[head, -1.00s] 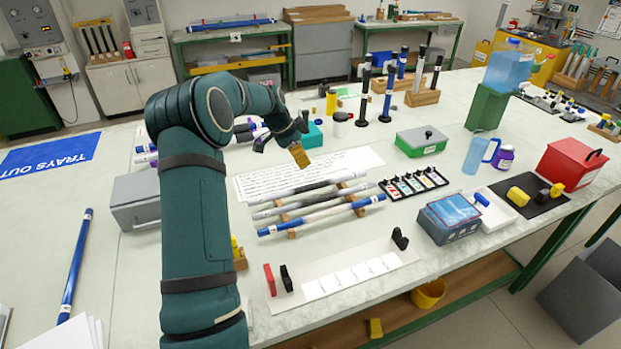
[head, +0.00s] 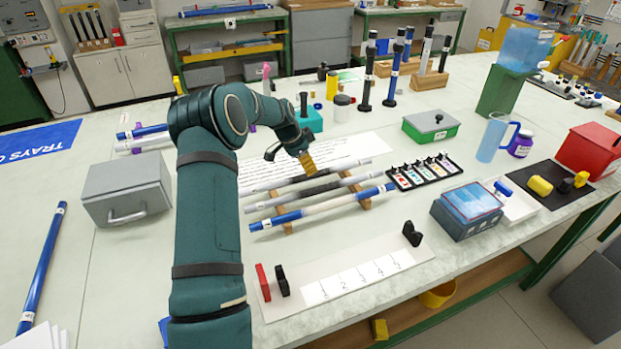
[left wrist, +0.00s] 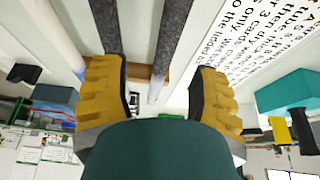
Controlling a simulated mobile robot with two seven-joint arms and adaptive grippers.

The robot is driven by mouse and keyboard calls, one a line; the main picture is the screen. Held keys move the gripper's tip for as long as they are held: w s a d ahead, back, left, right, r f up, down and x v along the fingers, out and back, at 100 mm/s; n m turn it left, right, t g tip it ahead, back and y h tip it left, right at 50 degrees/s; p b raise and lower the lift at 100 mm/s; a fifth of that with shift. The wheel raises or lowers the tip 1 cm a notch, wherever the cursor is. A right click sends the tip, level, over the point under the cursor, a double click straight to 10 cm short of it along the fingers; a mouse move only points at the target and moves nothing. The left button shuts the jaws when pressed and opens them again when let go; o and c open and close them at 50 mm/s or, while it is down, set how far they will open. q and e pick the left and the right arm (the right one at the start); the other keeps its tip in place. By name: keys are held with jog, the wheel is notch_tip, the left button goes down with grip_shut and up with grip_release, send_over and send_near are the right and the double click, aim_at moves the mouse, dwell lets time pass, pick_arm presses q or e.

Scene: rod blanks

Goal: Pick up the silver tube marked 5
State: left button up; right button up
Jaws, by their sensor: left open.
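Three long tubes lie side by side on wooden supports in the head view: a grey one at the back (head: 300,176), a grey and white one in the middle (head: 312,190), and one with blue ends in front (head: 325,206). I cannot read a 5 on any of them. My left gripper (head: 290,158) is open, over the back of this row. In the left wrist view, its yellow fingers (left wrist: 158,90) stand apart, with a grey tube (left wrist: 172,35) running toward the space between them. Another grey tube (left wrist: 105,22) lies beside it. My right gripper is not in view.
A printed sheet (head: 257,171) lies behind the tubes. A numbered board (head: 410,258) with black and red stops lies in front. A grey box (head: 125,190) stands left, a labelled black tray (head: 425,172) right. Upright tubes (head: 393,75) stand at the back.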

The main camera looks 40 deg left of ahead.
pick_arm(q)
jog(key=shift+a+b+x, duration=0.2)
jog(key=shift+b+x, duration=0.1)
jog(key=shift+x, duration=1.25)
jog(key=shift+a+b+x, duration=0.2)
jog(key=shift+b+x, duration=0.1)
jog(key=shift+x, duration=1.25)
jog(key=shift+w, duration=0.15)
grip_shut()
